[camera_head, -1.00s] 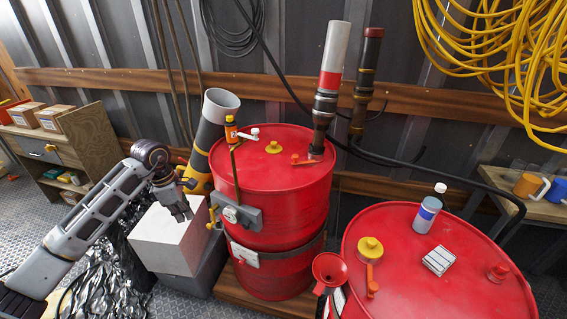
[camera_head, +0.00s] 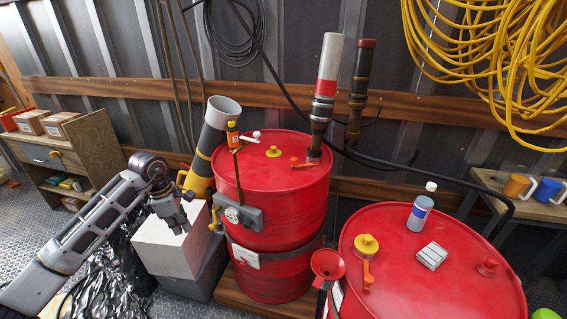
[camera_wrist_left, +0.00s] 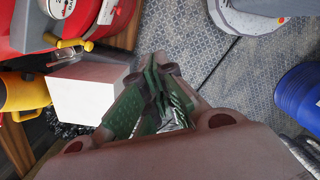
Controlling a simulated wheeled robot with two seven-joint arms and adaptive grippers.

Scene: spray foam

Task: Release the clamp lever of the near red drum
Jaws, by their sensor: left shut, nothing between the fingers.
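The red drum (camera_head: 420,285) at the lower right is nearest; its top has a yellow cap with an orange lever (camera_head: 367,275). Another red drum (camera_head: 285,225) stands at mid-picture on a wooden pallet, with an orange-red lever (camera_head: 302,163) on its lid and a grey bracket with a gauge on its left side. Part of a red drum (camera_wrist_left: 85,15) with a yellow-handled lever (camera_wrist_left: 88,46) shows in the left wrist view. My left gripper (camera_head: 181,224) is shut and empty over a white box, left of the mid-picture drum, apart from it. My right gripper is out of view.
The white box (camera_head: 170,250) stands on a grey one. A grey-and-yellow tube (camera_head: 205,150) leans behind it. A red funnel (camera_head: 327,264) stands between the drums. A bottle (camera_head: 420,212) and a white block (camera_head: 432,256) sit on the near drum. Black hoses run behind.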

